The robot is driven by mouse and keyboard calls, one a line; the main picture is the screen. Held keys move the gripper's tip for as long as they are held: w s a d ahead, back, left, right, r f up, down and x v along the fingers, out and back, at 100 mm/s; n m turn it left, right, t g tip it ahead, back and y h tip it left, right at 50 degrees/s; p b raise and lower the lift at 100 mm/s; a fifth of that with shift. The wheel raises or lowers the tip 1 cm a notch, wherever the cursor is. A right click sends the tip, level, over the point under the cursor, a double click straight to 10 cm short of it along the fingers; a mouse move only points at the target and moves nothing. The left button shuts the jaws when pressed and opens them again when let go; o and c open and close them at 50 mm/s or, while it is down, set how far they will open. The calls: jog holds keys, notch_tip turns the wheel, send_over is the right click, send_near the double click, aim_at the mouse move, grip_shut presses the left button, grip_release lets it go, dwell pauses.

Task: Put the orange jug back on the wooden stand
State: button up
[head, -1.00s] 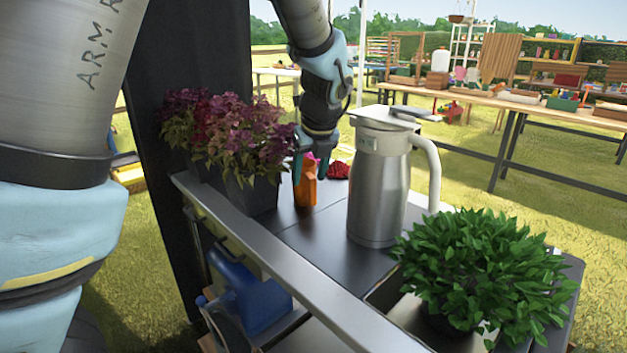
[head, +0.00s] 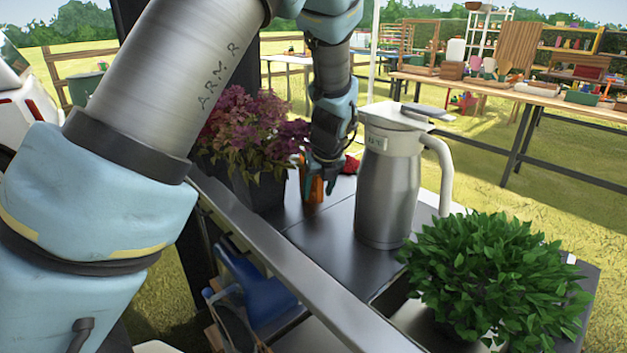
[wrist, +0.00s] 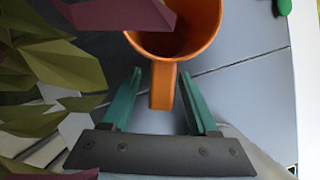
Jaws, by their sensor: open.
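The orange jug (head: 313,190) stands on the dark top of the cart, to the left of the steel pitcher. In the wrist view the jug's open rim (wrist: 208,30) is at the top, and its handle (wrist: 162,88) points towards my gripper. My gripper (wrist: 160,75) is open, with one green finger on each side of the handle and a gap on both sides. In the head view my gripper (head: 318,165) reaches down over the jug and hides part of it. I cannot make out the wooden stand for certain in either view.
Purple-leaved plants (head: 250,135) stand close left of the jug; their leaves crowd the wrist view's left side. A steel pitcher (head: 387,195) stands to the right, with a green plant (head: 490,275) nearer. A wooden table (head: 500,88) holding several items is behind.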

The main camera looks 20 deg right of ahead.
jog(key=shift+x, duration=0.85)
grip_shut()
dwell(0.8)
